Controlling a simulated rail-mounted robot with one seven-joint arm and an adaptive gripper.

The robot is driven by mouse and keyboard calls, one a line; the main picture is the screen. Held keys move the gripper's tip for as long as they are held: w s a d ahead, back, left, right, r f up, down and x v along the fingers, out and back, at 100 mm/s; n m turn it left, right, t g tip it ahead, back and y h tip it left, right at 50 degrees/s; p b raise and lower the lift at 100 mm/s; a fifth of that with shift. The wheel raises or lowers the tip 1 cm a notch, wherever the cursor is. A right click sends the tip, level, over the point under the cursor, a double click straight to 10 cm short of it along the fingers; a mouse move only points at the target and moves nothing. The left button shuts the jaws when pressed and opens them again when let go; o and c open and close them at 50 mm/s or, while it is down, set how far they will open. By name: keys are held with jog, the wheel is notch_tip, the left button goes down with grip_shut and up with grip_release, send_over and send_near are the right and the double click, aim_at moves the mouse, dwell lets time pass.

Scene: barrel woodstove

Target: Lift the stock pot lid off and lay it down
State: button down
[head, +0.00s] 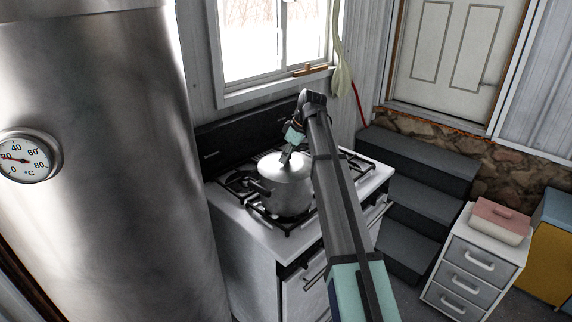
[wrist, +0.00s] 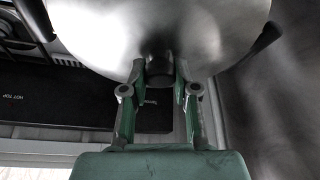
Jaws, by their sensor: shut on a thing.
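The stock pot (head: 287,191) is a silver metal pot standing on the stove top in the head view. Its lid (head: 286,165) is on top of it; I cannot tell whether there is a gap under the lid. My gripper (head: 287,154) comes down on the lid from above. In the wrist view the shiny lid (wrist: 195,35) fills the top, and my gripper (wrist: 160,78) is shut on its dark knob (wrist: 159,65). A dark pot handle (wrist: 268,36) sticks out at the right.
The white stove (head: 252,235) has black burner grates (head: 240,184) around the pot. A large steel barrel (head: 95,150) stands close on the left. Dark steps (head: 415,160) and a drawer cabinet (head: 465,265) bearing a pink-lidded box (head: 500,220) are on the right.

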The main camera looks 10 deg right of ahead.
jog(key=shift+r, duration=0.15)
jog(key=shift+r, duration=0.4)
jog(key=shift+r+p, duration=0.45)
jog(key=shift+r, duration=0.05)
jog(key=shift+r+p, duration=1.1)
jog(key=shift+r, duration=1.35)
